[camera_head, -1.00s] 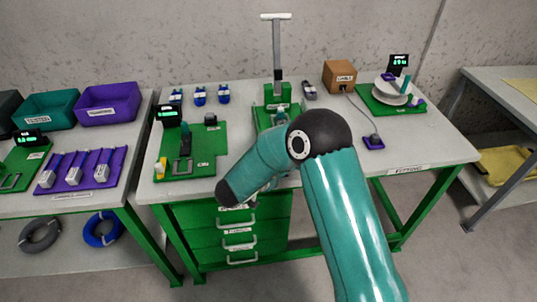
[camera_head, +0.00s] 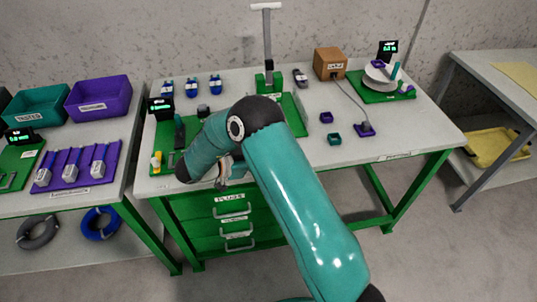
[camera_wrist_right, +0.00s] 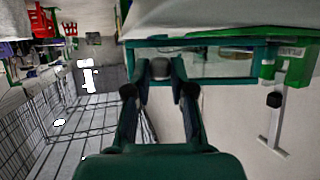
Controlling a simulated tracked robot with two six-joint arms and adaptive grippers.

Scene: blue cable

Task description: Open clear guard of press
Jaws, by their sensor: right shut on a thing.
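The press (camera_head: 267,50) stands at the back middle of the table, with a green base, a grey column and a T-shaped handle. It also shows at the right of the right wrist view (camera_wrist_right: 277,125). The clear guard (camera_wrist_right: 215,66) is a see-through pane in a teal frame, across the upper middle of the wrist view. My right gripper (camera_wrist_right: 161,72) is shut on a small grey part at the guard's left side. In the head view my right gripper (camera_head: 224,172) is partly hidden by my forearm, near the table's front edge. The guard is not clear there. My left gripper is not in view.
A green plate with a display (camera_head: 160,108) lies left of my arm. A cardboard box (camera_head: 329,63), small purple and teal blocks (camera_head: 334,138) and a reel station (camera_head: 385,78) are to the right. The front right of the table is clear.

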